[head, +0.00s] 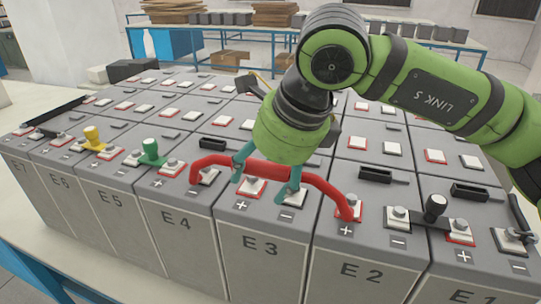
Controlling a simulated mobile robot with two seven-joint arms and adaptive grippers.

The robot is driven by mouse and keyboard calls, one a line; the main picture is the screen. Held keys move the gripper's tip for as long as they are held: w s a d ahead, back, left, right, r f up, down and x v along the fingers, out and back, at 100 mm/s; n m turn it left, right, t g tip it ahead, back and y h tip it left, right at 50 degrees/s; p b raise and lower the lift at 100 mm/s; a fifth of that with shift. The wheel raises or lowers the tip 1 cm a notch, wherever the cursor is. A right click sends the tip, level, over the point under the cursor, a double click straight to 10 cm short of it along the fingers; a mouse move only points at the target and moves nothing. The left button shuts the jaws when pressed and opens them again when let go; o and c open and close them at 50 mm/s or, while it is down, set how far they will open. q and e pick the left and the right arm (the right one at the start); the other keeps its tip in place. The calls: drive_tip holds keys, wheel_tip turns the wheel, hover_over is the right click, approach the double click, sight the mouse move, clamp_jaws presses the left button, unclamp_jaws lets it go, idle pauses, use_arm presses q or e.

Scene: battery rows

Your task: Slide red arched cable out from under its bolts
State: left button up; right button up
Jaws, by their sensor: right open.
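The red arched cable (270,168) spans from a terminal on block E4, across E3, to a terminal on block E2. Its left end sits at a bolt (207,174) on E4. Its right end sits at a terminal on E2, beside a "+" mark. My right gripper (263,185) is open above E3, its teal fingers apart and reaching down at the middle of the cable. Whether the fingers touch the cable I cannot tell. My left gripper is not in view.
Battery blocks (265,250) stand in a row with several more terminals behind. A yellow knob (93,137), a green knob (150,150) and a black knob (435,206) rise from nearby terminals. A blue-framed table (170,38) with cardboard stands at the back.

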drive_tip(key=shift+s, duration=0.1)
clamp_jaws()
use_arm(q)
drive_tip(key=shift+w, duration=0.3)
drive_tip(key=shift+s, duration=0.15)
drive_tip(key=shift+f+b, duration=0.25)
drive_tip(key=shift+b, duration=0.05)
use_arm(e)
drive_tip(key=shift+r, duration=0.1)
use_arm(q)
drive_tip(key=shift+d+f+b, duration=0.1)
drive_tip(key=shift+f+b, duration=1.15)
use_arm(e)
drive_tip(key=shift+s+a, duration=0.35)
drive_tip(key=shift+s, duration=0.6)
drive_tip(key=shift+s+a, duration=0.3)
drive_tip(key=shift+s, duration=0.6)
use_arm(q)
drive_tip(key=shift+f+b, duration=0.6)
use_arm(e)
drive_tip(key=shift+f, duration=0.4)
